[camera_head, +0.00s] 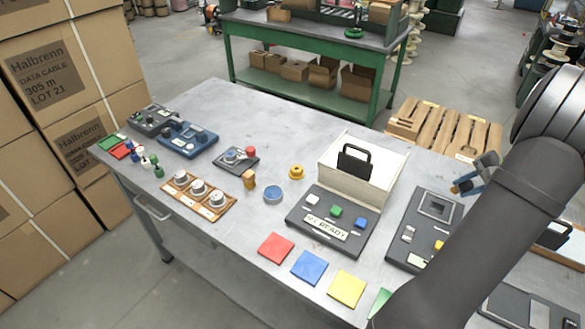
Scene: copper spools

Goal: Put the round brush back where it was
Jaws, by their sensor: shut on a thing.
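I cannot make out a round brush in this view. My dark arm crosses the right side, and its end runs out of the picture, so my gripper does not show. A blue-grey tool-like object (478,175) with a small yellow-orange part shows just left of my arm; I cannot tell what it is. A wooden tray (172,197) holds several round grey-white pieces. A small tan-brown piece (249,180) stands right of it, near a blue round dish (273,195) and a yellow round piece (296,172). My arm hides part of the table's right side.
The grey table (235,125) is bare toward its back. A dark panel (318,238) marked READY lies before an open cream box (372,190). Red (276,248), blue (309,268) and yellow (347,288) squares line the front. Another dark panel (405,235) lies beside my arm.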

